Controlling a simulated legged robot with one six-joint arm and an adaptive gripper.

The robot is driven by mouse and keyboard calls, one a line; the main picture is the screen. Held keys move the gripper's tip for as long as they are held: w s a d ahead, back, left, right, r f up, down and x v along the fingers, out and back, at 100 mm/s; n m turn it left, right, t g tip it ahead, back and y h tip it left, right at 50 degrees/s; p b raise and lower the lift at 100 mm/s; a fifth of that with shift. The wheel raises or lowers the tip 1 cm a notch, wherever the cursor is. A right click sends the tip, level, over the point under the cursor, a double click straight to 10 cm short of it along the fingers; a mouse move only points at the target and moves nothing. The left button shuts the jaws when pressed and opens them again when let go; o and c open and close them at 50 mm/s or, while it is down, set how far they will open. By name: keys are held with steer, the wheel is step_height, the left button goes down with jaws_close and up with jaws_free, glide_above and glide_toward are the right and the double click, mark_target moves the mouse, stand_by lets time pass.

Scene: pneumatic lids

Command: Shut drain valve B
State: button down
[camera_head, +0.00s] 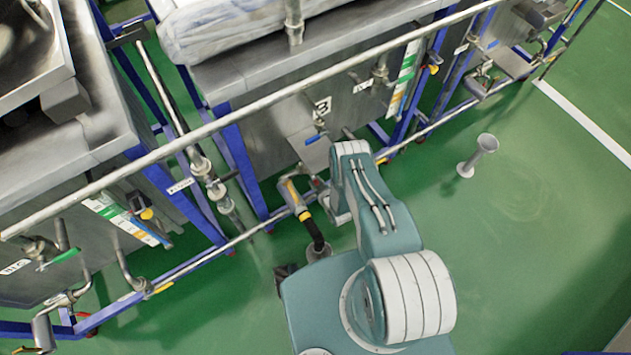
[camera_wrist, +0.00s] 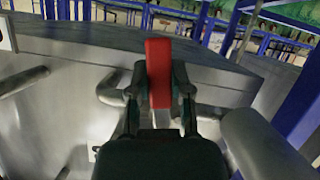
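In the wrist view, a red valve handle (camera_wrist: 158,72) stands upright between the two dark fingers of my gripper (camera_wrist: 159,88). The fingers press close against both sides of it. The handle's lower end and the valve body are hidden behind my gripper. In the head view, the tank with the plate marked B (camera_head: 322,107) is beyond my arm. A small bit of red (camera_head: 316,183) shows low beside my arm there. My gripper is mostly hidden by my arm in that view.
A blue handle (camera_head: 316,138) is on tank B's front. A long rail (camera_head: 245,118) runs across the tanks.

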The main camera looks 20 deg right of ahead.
steer(key=shift+s+a+m+y, duration=0.15)
steer(key=shift+a+m+y, duration=0.45)
steer(key=shift+m, duration=0.4)
steer(key=c, duration=0.5)
jaws_free()
steer(key=v, duration=1.2)
steer(key=shift+r, duration=0.1)
